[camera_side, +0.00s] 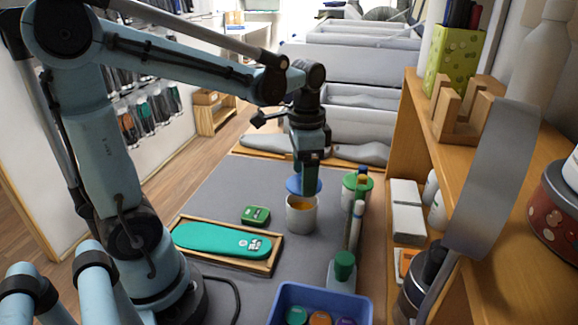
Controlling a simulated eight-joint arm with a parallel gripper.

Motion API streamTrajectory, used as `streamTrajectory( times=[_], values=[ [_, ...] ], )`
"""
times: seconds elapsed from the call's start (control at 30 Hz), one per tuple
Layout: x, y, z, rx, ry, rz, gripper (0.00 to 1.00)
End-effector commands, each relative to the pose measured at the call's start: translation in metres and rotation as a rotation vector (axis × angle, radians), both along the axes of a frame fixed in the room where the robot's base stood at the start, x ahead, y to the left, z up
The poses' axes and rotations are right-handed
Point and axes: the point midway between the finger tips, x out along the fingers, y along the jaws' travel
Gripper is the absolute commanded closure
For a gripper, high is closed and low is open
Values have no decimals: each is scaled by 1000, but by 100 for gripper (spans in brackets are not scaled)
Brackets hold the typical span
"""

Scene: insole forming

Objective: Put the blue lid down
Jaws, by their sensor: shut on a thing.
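The blue lid (294,186) is a flat round disc just above a white cup (300,221). My gripper (310,188) points down over the cup and is shut on the blue lid. The lid appears a little above the cup's rim, and orange contents (299,206) show below it. The fingers hide part of the lid's right side, and I cannot tell whether the lid touches the rim.
Near the cup are a green insole (215,238) on a wooden tray (185,251), a green box (256,215), a green-lidded container (349,199) and a bottle (343,275). A blue bin (278,307) stands in front.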

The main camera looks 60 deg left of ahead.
Motion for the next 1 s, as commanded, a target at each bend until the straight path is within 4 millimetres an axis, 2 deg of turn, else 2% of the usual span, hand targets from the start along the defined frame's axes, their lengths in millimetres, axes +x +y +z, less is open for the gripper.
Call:
streamTrajectory(
  times=[0.03,0.1,0.3,0.57,0.77,1.0],
  values=[
    [-6,-14,7,-1,0,-11,50],
    [-11,-30,17,-1,0,-12,50],
    [-26,-68,41,0,0,-10,50],
    [-37,-95,58,0,0,-2,50],
    [-55,-122,46,-1,0,67,50],
    [-97,-158,13,0,0,233,50]
  ],
)
